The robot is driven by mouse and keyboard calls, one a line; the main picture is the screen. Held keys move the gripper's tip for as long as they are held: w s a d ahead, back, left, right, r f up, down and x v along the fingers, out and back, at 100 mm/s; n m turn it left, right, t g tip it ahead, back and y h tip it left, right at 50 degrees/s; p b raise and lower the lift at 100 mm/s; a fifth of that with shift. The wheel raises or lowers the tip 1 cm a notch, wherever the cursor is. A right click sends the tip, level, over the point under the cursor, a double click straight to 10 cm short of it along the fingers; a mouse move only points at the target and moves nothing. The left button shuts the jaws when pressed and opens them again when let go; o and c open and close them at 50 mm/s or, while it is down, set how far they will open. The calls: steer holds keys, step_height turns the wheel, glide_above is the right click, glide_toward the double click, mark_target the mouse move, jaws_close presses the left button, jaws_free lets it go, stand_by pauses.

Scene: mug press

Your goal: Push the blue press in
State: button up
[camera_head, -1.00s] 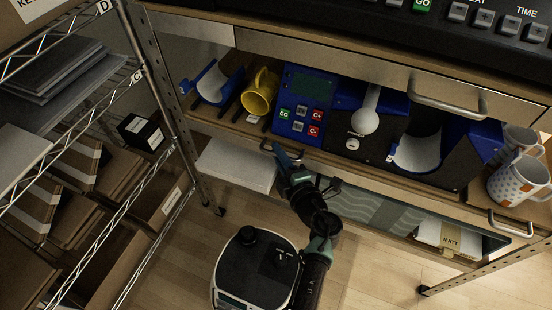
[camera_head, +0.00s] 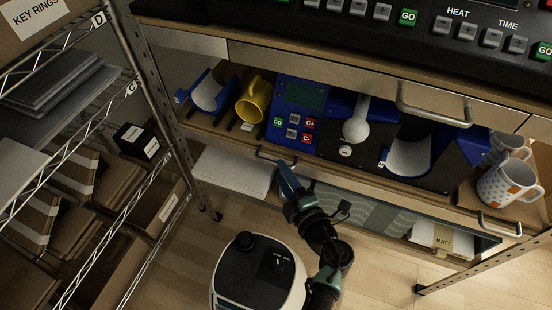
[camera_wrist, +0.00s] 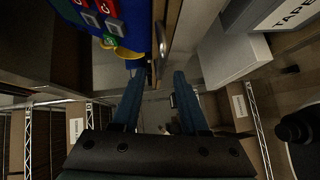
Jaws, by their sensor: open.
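The blue press stands on the shelf below the steel drawers in the head view. It has a blue control panel (camera_head: 282,104) with green and red buttons, a lever with a white knob (camera_head: 355,131), and a white-lined cradle (camera_head: 408,158) at its right. Part of the panel shows at the top left in the wrist view (camera_wrist: 84,18). My gripper (camera_head: 282,164) is in front of and below the press, close to a drawer handle (camera_head: 277,158). In the wrist view its two fingers (camera_wrist: 160,75) are apart with nothing between them.
Patterned white mugs (camera_head: 508,186) stand at the right end. A wire rack with boxes (camera_head: 85,180) is at left. Open floor (camera_head: 390,275) lies in front.

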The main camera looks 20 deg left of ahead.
steer(key=p+v, duration=0.1)
steer(key=v, duration=0.6)
steer(key=shift+s, duration=0.2)
steer(key=shift+d, duration=0.15)
